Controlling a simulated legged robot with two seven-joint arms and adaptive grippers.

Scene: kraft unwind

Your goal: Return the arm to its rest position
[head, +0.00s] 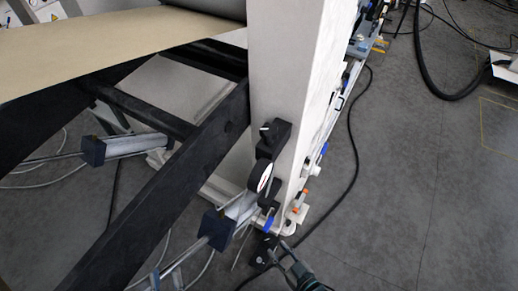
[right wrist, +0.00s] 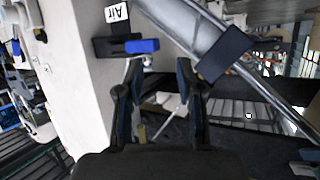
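My right gripper (head: 274,256) is low in the head view, by the foot of the white machine column (head: 290,90). In the right wrist view the right gripper (right wrist: 156,75) has its two dark fingers spread apart, with nothing held between them. Just beyond the fingertips is a blue valve handle (right wrist: 142,46) on a black body under an "Air" label (right wrist: 116,13); a gap or contact there is hard to judge. A small blue part (head: 269,219) also shows above the gripper in the head view. My left gripper is not in view.
A black diagonal beam (head: 165,195) and a grey cylinder with a dark blue end block (head: 217,228) lie left of the gripper. A black knob unit (head: 270,138) is on the column. A black cable (head: 355,150) crosses the floor. Grey floor (head: 420,200) is open at right.

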